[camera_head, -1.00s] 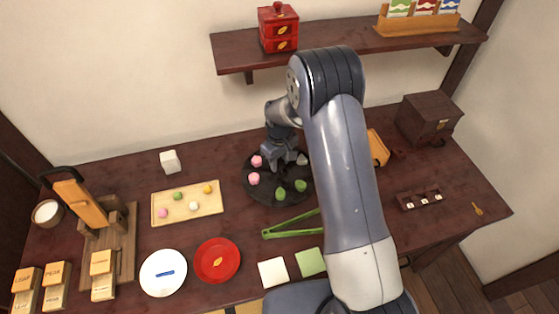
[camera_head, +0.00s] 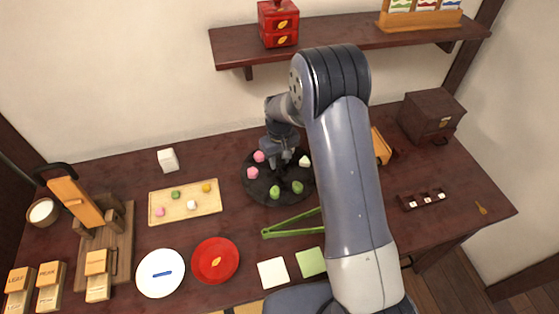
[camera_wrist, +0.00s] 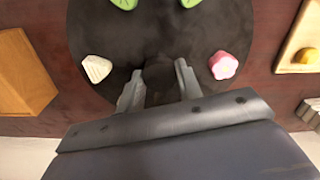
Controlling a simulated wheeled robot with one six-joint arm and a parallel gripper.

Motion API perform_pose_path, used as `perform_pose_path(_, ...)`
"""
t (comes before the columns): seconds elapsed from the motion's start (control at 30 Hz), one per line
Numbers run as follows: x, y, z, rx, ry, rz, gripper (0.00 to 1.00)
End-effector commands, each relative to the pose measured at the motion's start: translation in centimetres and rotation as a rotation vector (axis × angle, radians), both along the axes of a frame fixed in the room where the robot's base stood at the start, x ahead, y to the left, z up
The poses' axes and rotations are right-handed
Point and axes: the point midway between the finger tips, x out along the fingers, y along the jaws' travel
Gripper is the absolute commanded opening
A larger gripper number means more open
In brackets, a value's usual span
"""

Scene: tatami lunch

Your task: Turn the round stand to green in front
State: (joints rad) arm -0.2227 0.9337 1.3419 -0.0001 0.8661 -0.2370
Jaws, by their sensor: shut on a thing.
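The round stand (camera_head: 258,190) is a dark disc on the table, carrying pink, green and white pieces near its rim. Two green pieces (camera_head: 275,192) (camera_head: 297,187) sit at its front edge. Two pink pieces (camera_head: 253,173) are at its left and back left, and a white piece (camera_head: 304,161) is at its right. My gripper (camera_head: 279,168) reaches down at the stand's middle. In the wrist view my gripper (camera_wrist: 158,82) is shut on a dark knob (camera_wrist: 158,76) at the centre of the stand (camera_wrist: 150,25).
Green tongs (camera_head: 290,224) lie in front of the stand. A wooden tray (camera_head: 157,211) with small coloured pieces is to its left. A red plate (camera_head: 215,261) and a white plate (camera_head: 161,273) are at the front left. A shelf (camera_head: 340,42) runs above the back.

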Motion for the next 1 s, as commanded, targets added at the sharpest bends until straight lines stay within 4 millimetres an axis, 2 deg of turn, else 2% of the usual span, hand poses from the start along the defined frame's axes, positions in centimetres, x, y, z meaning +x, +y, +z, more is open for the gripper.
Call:
perform_pose_path(0.17,0.0,0.0,0.0,0.000,-0.001,0.001,0.00)
perform_pose_path(0.2,0.0,0.0,0.0,0.000,-0.001,0.001,0.37)
perform_pose_path(0.43,0.0,0.0,0.0,0.000,-0.001,0.002,0.56)
perform_pose_path(0.77,0.1,0.0,0.6,0.000,-0.003,0.002,0.56)
perform_pose_path(0.87,0.1,0.0,1.9,0.001,-0.005,0.002,0.56)
perform_pose_path(1.0,0.1,0.0,4.7,0.001,-0.006,0.002,0.56)
